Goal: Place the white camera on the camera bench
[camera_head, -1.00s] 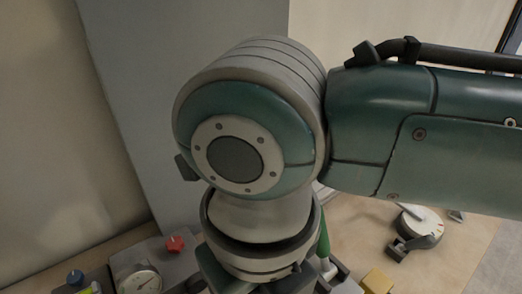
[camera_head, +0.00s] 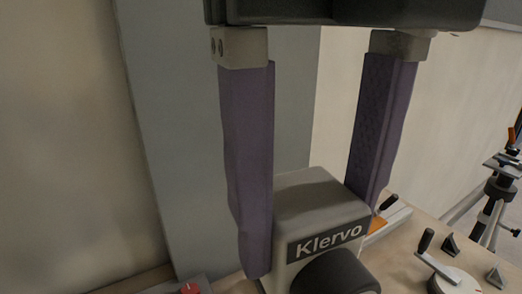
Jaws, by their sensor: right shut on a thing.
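The white camera (camera_head: 318,203) is close in front of me in the lower middle of the view. It looks pale grey in this light, with a dark "Klervo" label and a black round lens (camera_head: 336,275) cut off by the bottom edge. My right gripper (camera_head: 310,238) comes down from above with its two purple fingers on either side of the camera body, shut on it. What lies beneath the camera is hidden. I cannot pick out the camera bench for certain. My left gripper is not in view.
On the wooden tabletop (camera_head: 400,262), right of the camera, stand a black-handled crank on a pale disc (camera_head: 452,280) and small dark brackets (camera_head: 450,244). A red knob (camera_head: 190,288) shows at the bottom left. A dark stand (camera_head: 500,187) is at the far right.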

